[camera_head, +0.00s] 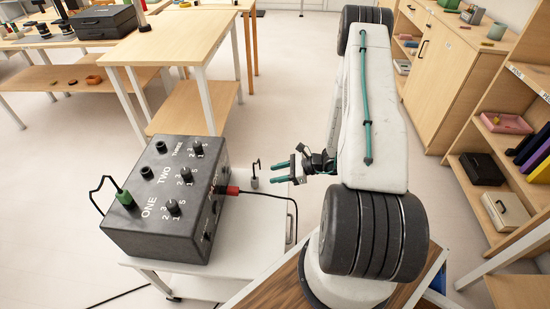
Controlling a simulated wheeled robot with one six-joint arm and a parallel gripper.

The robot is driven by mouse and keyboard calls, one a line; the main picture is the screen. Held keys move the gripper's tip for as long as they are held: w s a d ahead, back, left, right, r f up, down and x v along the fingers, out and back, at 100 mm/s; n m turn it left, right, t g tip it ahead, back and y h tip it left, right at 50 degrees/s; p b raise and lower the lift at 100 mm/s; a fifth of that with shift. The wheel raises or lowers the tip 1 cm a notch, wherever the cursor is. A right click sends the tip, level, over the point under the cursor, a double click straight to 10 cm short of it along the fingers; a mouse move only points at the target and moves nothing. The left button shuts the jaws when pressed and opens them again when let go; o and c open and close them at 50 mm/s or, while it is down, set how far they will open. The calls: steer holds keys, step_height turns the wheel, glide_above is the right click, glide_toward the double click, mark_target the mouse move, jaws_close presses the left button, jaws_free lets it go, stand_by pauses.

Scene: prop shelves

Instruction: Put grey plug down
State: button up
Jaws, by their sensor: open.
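A small grey plug (254,183) with a short bent black wire on top stands upright on the white table (240,247), right of the black box. My gripper (279,173) is just to its right, teal fingers pointing left towards it. The fingers are open with a gap between them, and the plug appears clear of their tips. The black box (167,232) has dials and sockets marked ONE, TWO and THREE. A green plug (124,197) sits in its socket at ONE, and a red plug (232,190) is in its right side.
A black cable runs from the red plug across the white table. A wooden table (172,47) stands behind. Shelves with boxes (482,168) and a cabinet (432,62) line the right. Pale floor lies open between them.

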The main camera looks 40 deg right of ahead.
steer(key=s+a+r+n+g, duration=0.1)
steer(key=a+r+n+g, duration=0.45)
steer(key=r, duration=0.85)
steer(key=a+r+n+g, duration=0.3)
steer(key=a+r+n, duration=0.55)
steer(key=r, duration=0.65)
steer(key=s+a+r+n+h, duration=0.2)
steer(key=s+r+n+h, duration=0.3)
steer(key=s+r, duration=0.3)
steer(key=s+a+r+n+h, duration=0.2)
steer(key=s+r+n+h, duration=0.3)
steer(key=s, duration=0.8)
steer(key=shift+a+r+n+t, duration=0.15)
steer(key=shift+r+n+t, duration=0.2)
steer(key=shift+r+n, duration=1.05)
steer(key=shift+s+r, duration=0.15)
